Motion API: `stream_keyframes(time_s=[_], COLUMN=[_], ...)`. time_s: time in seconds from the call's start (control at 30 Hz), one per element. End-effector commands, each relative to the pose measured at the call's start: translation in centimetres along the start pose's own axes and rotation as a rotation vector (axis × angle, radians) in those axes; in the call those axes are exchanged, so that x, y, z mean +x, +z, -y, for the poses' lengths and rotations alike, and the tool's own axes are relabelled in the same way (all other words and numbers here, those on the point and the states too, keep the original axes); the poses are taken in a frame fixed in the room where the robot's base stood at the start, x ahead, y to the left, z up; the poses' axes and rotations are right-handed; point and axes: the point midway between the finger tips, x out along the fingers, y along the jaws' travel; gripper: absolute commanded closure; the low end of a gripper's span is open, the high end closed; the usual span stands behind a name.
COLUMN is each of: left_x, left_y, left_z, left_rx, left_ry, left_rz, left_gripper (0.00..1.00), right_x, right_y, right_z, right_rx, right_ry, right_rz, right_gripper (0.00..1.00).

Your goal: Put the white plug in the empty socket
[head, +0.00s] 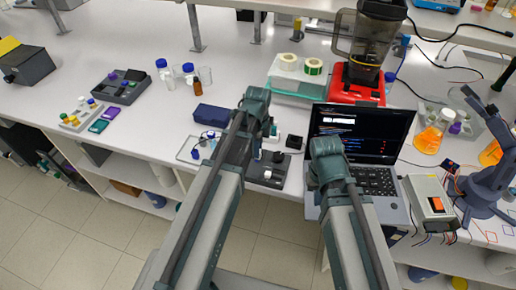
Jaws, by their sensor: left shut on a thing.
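A dark socket block (279,159) lies on the bench in the middle, left of the laptop, with small fittings on its top. My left arm reaches over it from below and covers part of it. My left gripper (259,143) is shut over the block's left side, and a small pale piece shows at its tips. It looks like the white plug, but it is mostly hidden, and I cannot tell whether it touches a socket. The empty socket cannot be made out. My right arm ends in front of the laptop; my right gripper (314,186) is largely hidden by its own wrist.
An open laptop (375,180) stands right of the block, with a red blender (362,80) behind it. A clear tray (190,148) and a dark blue case (212,115) lie to the left. A power box (430,198) with wires is at right.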

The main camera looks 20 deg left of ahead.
Motion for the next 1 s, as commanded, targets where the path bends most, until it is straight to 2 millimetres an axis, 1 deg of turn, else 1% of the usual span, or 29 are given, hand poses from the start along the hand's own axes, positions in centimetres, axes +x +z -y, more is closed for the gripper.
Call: stream_keyframes(time_s=[0.8,0.83,0.97,1.0], left_x=[0.46,0.45,0.41,0.41], left_y=[0.00,0.00,0.00,0.00], left_z=[0.00,0.00,0.00,0.00], left_rx=[0.000,0.000,0.000,0.000], left_ry=[0.000,0.000,0.000,0.000], left_rz=[0.000,0.000,0.000,0.000], left_gripper=[1.00,0.72,0.49,0.42], right_x=[0.46,0.45,0.41,0.41], right_y=[-0.03,-0.03,-0.02,-0.02], right_z=[0.04,0.04,0.04,0.04], right_rx=[0.000,0.000,0.000,0.000], right_ry=[0.000,0.000,0.000,0.000], right_rz=[0.000,0.000,0.000,0.000], right_gripper=[1.00,1.00,1.00,1.00])
